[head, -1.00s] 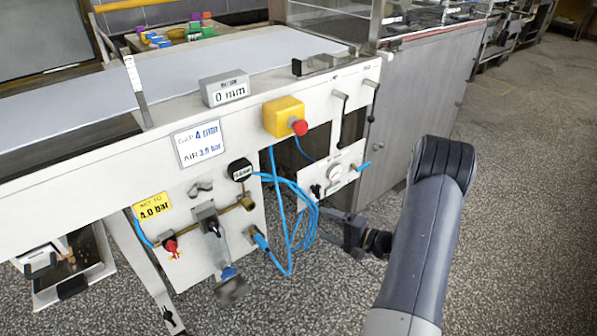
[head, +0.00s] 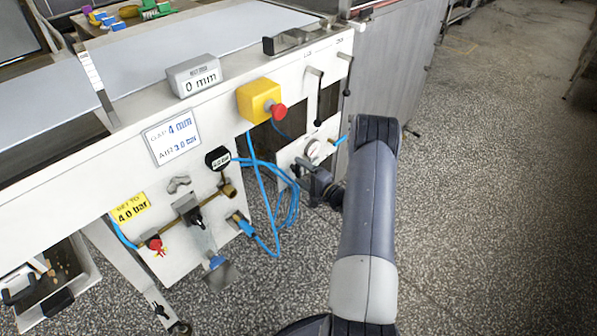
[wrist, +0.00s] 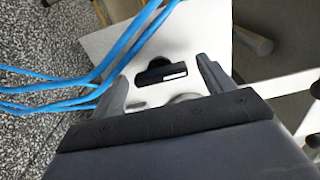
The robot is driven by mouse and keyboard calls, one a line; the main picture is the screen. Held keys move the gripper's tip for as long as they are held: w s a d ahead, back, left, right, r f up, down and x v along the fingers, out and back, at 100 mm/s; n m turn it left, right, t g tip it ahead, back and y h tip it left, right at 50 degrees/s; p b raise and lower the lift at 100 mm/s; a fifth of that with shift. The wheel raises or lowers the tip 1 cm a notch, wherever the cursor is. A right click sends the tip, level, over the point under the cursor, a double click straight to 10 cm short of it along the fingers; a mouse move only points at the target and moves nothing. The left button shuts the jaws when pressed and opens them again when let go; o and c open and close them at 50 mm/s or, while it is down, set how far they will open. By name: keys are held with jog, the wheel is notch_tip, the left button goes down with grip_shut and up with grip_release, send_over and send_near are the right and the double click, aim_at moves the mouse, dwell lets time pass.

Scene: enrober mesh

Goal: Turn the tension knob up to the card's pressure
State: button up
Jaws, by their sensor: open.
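The white card (head: 172,137) on the machine front reads "GAP 4 mm" and an AIR pressure that looks like 3.0 bar. A yellow label (head: 131,208) reads "SET TO 4.0 bar". A small white panel (head: 289,155) carries a pale round dial (head: 313,150). In the wrist view a black knob (wrist: 160,72) with a white mark sits on a white panel. My gripper (wrist: 163,69) is open, one finger on either side of the knob in the picture; I see no contact. In the head view my gripper (head: 312,182) is in front of the small panel and hides its lower part.
Blue hoses (head: 268,205) hang left of my gripper and cross the wrist view (wrist: 115,60). A yellow box with a red button (head: 262,101) and dark levers (head: 318,98) stick out above. Floor to the right is clear.

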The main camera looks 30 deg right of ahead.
jog(key=shift+x, duration=0.8)
jog(key=shift+c, duration=0.4)
jog(key=c, duration=0.9)
